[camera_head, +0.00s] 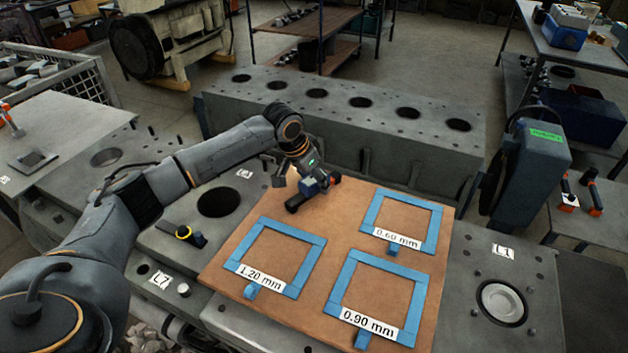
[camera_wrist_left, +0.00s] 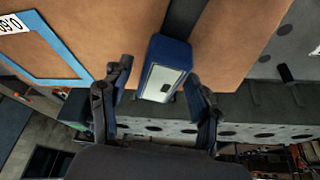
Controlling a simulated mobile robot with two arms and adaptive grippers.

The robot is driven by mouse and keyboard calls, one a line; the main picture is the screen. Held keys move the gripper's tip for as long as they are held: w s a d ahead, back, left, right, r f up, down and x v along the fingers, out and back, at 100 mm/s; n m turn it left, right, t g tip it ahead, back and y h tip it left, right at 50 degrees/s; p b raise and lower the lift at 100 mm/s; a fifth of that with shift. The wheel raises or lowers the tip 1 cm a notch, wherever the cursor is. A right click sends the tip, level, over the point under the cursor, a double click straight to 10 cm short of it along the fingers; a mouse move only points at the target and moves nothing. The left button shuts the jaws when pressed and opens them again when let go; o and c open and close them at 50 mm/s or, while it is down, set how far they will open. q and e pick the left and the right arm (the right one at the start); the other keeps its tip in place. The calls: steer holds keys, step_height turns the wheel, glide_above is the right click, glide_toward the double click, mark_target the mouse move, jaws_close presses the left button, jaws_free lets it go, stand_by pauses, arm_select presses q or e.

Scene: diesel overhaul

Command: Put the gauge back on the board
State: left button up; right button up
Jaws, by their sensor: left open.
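The brown board (camera_head: 318,232) lies on the grey engine block and carries three blue square outlines. They are the 1.20 mm outline (camera_head: 246,246), the 0.60 mm outline (camera_head: 373,212) and the 0.90 mm outline (camera_head: 337,296); no gauge lies inside them. A small dark blue block with a pale plate, apparently the gauge (camera_wrist_left: 165,68), sits between my open left fingers (camera_wrist_left: 155,88) in the left wrist view. In the head view my left gripper (camera_head: 312,190) is at the board's back left edge, with the blue block (camera_head: 310,187) there. Whether the fingers touch it cannot be told.
A long block with several round holes (camera_head: 340,98) stands behind the board. A dark blue box with a green label (camera_head: 535,160) stands at the right. The board's middle is clear.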

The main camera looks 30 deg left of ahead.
arm_select(q)
steer(key=b+v, duration=0.2)
steer(key=v, duration=0.9)
steer(key=shift+r, duration=0.25)
steer(key=shift+s+r, duration=0.1)
steer(key=shift+s, duration=0.05)
